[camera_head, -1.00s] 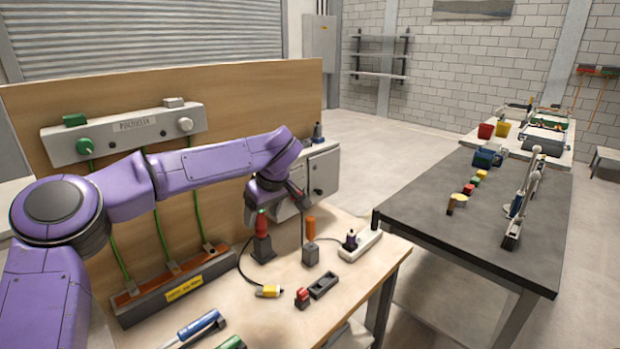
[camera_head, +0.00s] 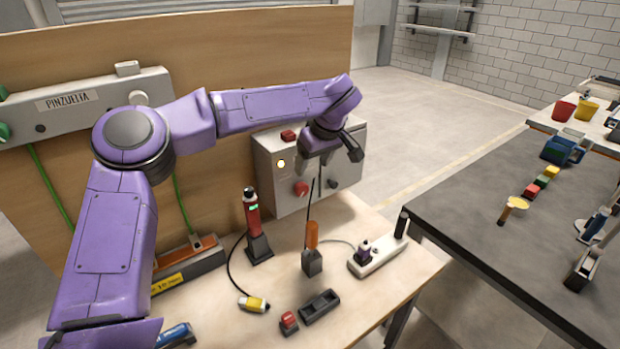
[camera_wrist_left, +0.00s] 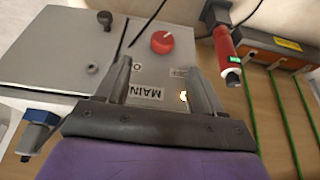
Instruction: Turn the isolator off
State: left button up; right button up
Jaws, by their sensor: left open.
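The isolator is a red rotary knob (camera_head: 301,188) on the front of a grey metal box (camera_head: 283,152) at the back of the bench. The knob also shows in the wrist view (camera_wrist_left: 162,42), where an "O" mark and an upside-down "MAIN" label (camera_wrist_left: 146,92) are near it. A yellow lamp (camera_head: 281,163) on the box front looks lit. My left gripper (camera_head: 317,172) is open and empty in front of the box. In the wrist view the knob appears beyond the fingertips (camera_wrist_left: 160,68), between their lines and apart from them. My right gripper is not in view.
A red handheld tool in a stand (camera_head: 253,215), an orange-handled screwdriver in a block (camera_head: 312,240) and a white power strip (camera_head: 378,257) stand in front of the box. A dark table (camera_head: 470,190) is at right.

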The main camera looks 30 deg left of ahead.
aim_at(303, 185)
pick_arm(q)
jog(key=x, duration=0.3)
jog(key=p+x, duration=0.1)
jog(key=x, duration=0.2)
jog(key=p+x, duration=0.1)
jog(key=x, duration=0.3)
jog(key=shift+s+a+r, duration=0.15)
jog(key=shift+s+a, duration=0.05)
jog(key=shift+a, duration=0.15)
jog(key=shift+w+f, duration=0.1)
jog(key=shift+f, duration=0.25)
jog(key=c, duration=1)
